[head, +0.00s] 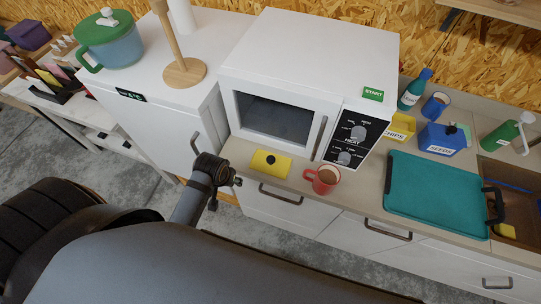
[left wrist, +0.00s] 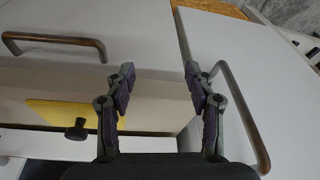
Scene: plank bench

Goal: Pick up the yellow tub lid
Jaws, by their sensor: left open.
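The yellow tub lid (head: 261,167) is a flat yellow rectangle with a black knob. It lies on the counter in front of the white microwave, near the front edge. My left gripper (head: 226,176) is just left of the lid in the head view, apart from it. In the left wrist view my left gripper (left wrist: 158,84) is open with nothing between its fingers. The lid (left wrist: 50,112) shows there to the left of the fingers, its edge partly hidden behind one finger. My right gripper is not in view.
A red mug (head: 322,180) stands close to the right of the lid. The microwave (head: 300,60) stands behind it. A teal tray (head: 435,195), a yellow CHIPS tub (head: 398,132) and a blue SEEDS box (head: 441,140) are farther right. A drawer handle (head: 281,195) is below the lid.

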